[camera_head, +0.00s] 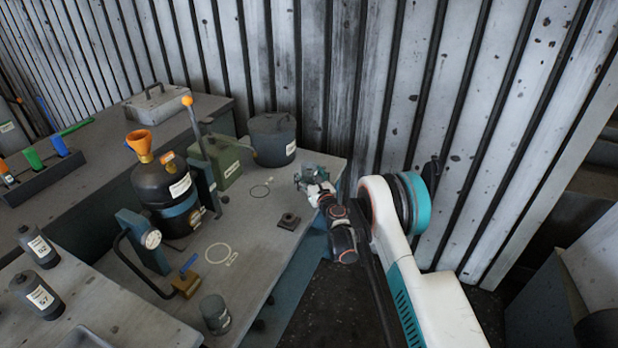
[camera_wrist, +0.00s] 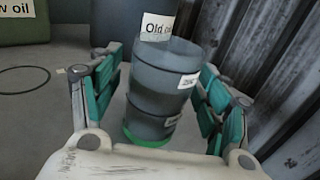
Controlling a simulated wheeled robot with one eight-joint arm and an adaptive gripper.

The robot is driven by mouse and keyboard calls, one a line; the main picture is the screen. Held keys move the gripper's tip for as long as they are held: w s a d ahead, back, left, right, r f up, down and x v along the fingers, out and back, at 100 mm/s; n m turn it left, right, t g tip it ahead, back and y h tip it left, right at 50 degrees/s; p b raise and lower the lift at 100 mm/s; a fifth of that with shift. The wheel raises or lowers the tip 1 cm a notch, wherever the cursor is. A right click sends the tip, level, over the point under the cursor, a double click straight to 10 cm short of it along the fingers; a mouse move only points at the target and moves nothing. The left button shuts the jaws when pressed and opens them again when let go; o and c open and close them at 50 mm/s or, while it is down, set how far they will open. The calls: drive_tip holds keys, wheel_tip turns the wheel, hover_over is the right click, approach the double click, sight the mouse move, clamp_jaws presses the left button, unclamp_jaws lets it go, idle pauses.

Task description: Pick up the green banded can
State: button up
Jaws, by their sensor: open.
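The green banded can (camera_wrist: 160,85) is a dark grey cylinder with white labels and a bright green band at its lower end in the wrist view. A second edge crosses its side; I cannot tell whether this is one can or two stacked. My gripper (camera_wrist: 162,78) is open, with its teal-padded fingers on either side of the can. Small gaps seem to show beside it. In the head view my gripper (camera_head: 314,179) is at the right edge of the workbench, and I cannot make out the can there.
The drum labelled "Old oil" (camera_head: 272,139) stands close behind, near the corrugated wall. A green box (camera_head: 222,163) stands left of it. A small dark square block (camera_head: 289,221) lies on the bench (camera_head: 255,250). A black vessel with an orange funnel (camera_head: 160,187) stands further left.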

drive_tip(key=c, duration=1.3)
drive_tip(key=shift+r, duration=0.15)
